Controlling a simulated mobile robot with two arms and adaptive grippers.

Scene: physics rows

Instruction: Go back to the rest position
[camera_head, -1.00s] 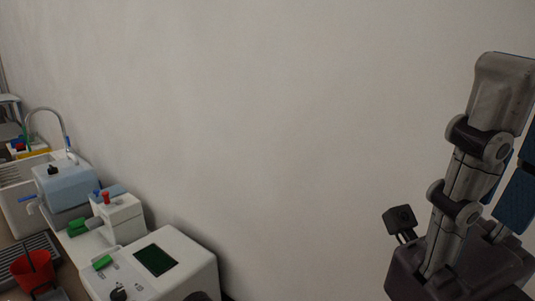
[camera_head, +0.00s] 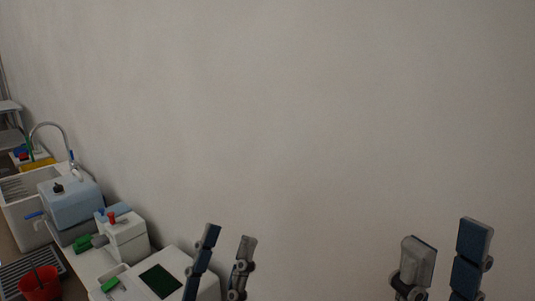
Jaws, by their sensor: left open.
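My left gripper (camera_head: 230,238) is at the bottom centre-left, in front of the white machine with a dark green screen. Its two fingers point up and stand apart, with nothing between them. My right gripper (camera_head: 447,240) is at the bottom right against the bare wall. Its fingers also point up, are wide apart and hold nothing. The lower parts of both grippers are cut off by the bottom edge of the picture.
At left is a bench with a white machine (camera_head: 203,285), a smaller white device (camera_head: 127,240), a blue-grey box device (camera_head: 72,207), a red cup (camera_head: 40,287) and a sink with a tap (camera_head: 47,126). The wall (camera_head: 320,120) is bare.

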